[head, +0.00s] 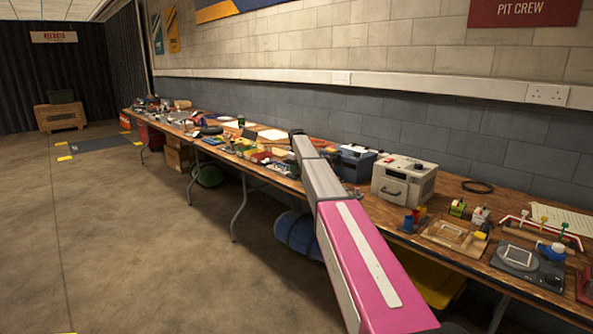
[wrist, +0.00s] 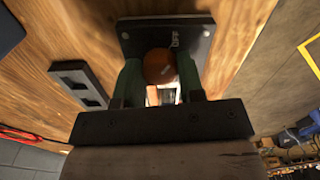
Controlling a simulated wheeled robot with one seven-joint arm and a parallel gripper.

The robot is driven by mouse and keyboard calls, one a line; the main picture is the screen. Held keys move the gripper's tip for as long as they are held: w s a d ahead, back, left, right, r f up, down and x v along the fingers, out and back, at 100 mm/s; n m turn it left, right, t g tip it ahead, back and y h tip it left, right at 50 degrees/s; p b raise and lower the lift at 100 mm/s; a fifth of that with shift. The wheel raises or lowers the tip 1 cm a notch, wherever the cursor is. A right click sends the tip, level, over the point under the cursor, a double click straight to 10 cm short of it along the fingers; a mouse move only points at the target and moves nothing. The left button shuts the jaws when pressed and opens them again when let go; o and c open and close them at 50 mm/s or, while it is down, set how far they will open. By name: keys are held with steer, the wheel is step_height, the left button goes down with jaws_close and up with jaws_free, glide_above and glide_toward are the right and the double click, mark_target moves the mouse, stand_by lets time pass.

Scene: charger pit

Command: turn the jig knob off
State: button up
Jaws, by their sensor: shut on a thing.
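In the wrist view, the jig knob (wrist: 159,65) is a round orange-brown knob on a dark plate (wrist: 138,31) fixed over a wooden surface. My gripper (wrist: 160,76) has two dark green fingers, one on each side of the knob, and is shut on it. A white and orange patch shows between the fingers below the knob. In the head view my arm reaches over the long workbench (head: 470,258); the knob and my fingertips cannot be made out there.
In the wrist view, a grey block (wrist: 78,83) with two dark recesses lies left of my gripper. A red cable (wrist: 30,134) is at lower left. In the head view, a cream box (head: 404,181) and blue box stand by my arm, and many small items crowd the bench.

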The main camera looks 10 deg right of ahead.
steer(key=shift+n, duration=0.3)
stand_by(0.4)
steer(key=o, duration=0.9)
step_height(320, 180, up, 11)
steer(key=shift+f, duration=0.1)
